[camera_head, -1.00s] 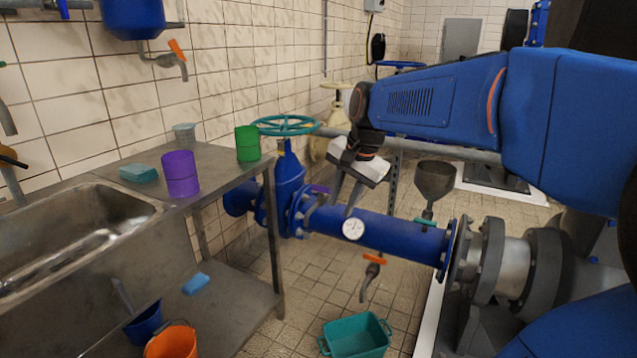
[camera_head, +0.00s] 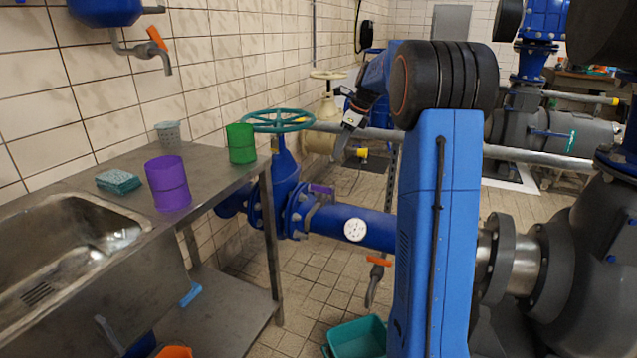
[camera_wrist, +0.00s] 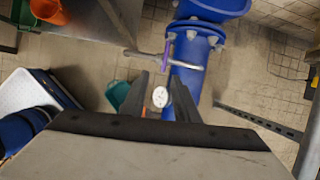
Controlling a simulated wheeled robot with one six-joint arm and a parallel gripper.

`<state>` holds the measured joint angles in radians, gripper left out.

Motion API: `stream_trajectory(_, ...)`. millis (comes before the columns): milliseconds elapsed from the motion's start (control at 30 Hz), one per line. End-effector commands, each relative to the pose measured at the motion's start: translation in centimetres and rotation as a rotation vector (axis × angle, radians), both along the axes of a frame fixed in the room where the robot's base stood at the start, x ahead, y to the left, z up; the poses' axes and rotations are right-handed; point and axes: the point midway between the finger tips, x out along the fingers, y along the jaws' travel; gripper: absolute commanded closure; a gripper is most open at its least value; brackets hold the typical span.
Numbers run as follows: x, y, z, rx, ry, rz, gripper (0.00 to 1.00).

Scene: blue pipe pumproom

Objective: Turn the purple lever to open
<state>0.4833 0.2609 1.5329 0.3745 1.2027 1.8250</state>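The purple lever (camera_head: 322,189) is a small purple handle at the blue pipe's (camera_head: 375,229) flanged valve, left of the white gauge (camera_head: 355,230). In the wrist view the purple lever (camera_wrist: 168,50) shows as a thin strip beside a grey bar, just beyond the fingertips. My gripper (camera_head: 340,160) is above and slightly right of the lever in the head view. In the wrist view my gripper (camera_wrist: 158,76) has its fingers apart, with the gauge (camera_wrist: 160,97) visible between them. Nothing is held. No contact with the lever shows.
A teal handwheel (camera_head: 278,121) stands above the pipe on the left. The steel sink table (camera_head: 215,190) with a purple cup (camera_head: 168,183) and a green cup (camera_head: 241,143) is further left. A tap with an orange handle (camera_head: 379,261) hangs below the pipe over a teal tub (camera_head: 358,338).

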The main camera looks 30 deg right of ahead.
Motion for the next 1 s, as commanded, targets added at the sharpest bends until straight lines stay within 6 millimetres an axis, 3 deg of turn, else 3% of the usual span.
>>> stream_trajectory(133,0.9,-1.1,-0.5,0.024,0.011,-0.051,0.72)
stream_trajectory(367,1.5,-0.7,-2.3,0.028,0.013,-0.056,0.72)
stream_trajectory(1000,4.8,2.0,-12.6,0.026,0.013,-0.054,0.72)
